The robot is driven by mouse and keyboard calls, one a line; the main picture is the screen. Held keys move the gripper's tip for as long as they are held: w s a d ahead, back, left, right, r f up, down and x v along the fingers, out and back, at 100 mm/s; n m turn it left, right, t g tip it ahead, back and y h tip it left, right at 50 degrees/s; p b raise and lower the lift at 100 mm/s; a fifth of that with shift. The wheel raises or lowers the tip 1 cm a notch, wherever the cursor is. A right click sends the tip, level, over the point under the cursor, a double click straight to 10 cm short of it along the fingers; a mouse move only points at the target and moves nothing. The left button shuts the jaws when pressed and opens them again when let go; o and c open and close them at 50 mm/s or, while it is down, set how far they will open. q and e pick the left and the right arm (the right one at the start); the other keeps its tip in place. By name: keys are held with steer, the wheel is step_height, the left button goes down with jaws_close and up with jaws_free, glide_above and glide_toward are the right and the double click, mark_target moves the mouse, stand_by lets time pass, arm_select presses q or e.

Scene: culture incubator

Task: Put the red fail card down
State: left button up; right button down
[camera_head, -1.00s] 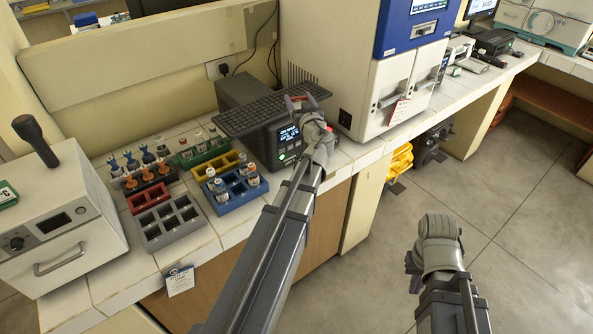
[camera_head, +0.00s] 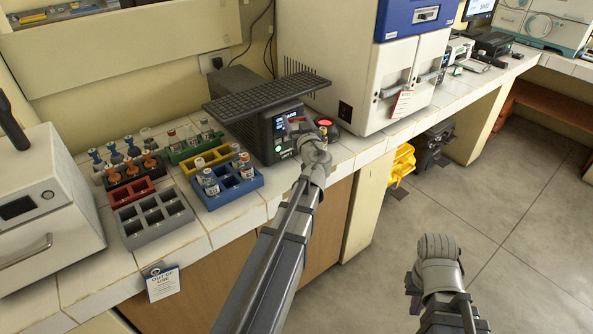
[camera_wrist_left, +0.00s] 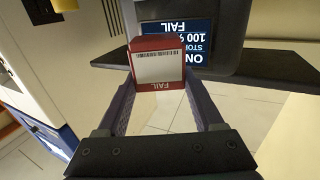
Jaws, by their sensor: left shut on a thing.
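The red fail card (camera_wrist_left: 158,68), red with a white barcode label reading FAIL, is between the fingers of my left gripper (camera_wrist_left: 165,95) in the left wrist view. My left gripper is shut on it. The display (camera_wrist_left: 182,38) shows FAIL behind the card in the wrist view. My right gripper (camera_head: 411,288) hangs over the floor at right, its jaws too hidden to judge.
A black-based red button (camera_head: 323,122) sits right of my left gripper. The black platform (camera_head: 266,98) overhangs the shaker. Blue (camera_head: 226,190), grey (camera_head: 153,219) and other vial racks stand to the left. A white incubator (camera_head: 340,55) stands behind right. Bare tile lies along the bench's front edge.

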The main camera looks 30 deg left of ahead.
arm_select(q)
step_height(320, 180, down, 11)
steer(key=b, duration=0.9)
steer(key=shift+r, duration=0.1)
steer(key=shift+b, duration=0.35)
step_height(320, 180, down, 4)
steer(key=b, duration=0.4)
steer(key=shift+f, duration=0.2)
steer(key=shift+r, duration=0.15)
steer(key=o, duration=1.3)
steer(key=shift+r, duration=0.1)
steer(key=v, duration=1.2)
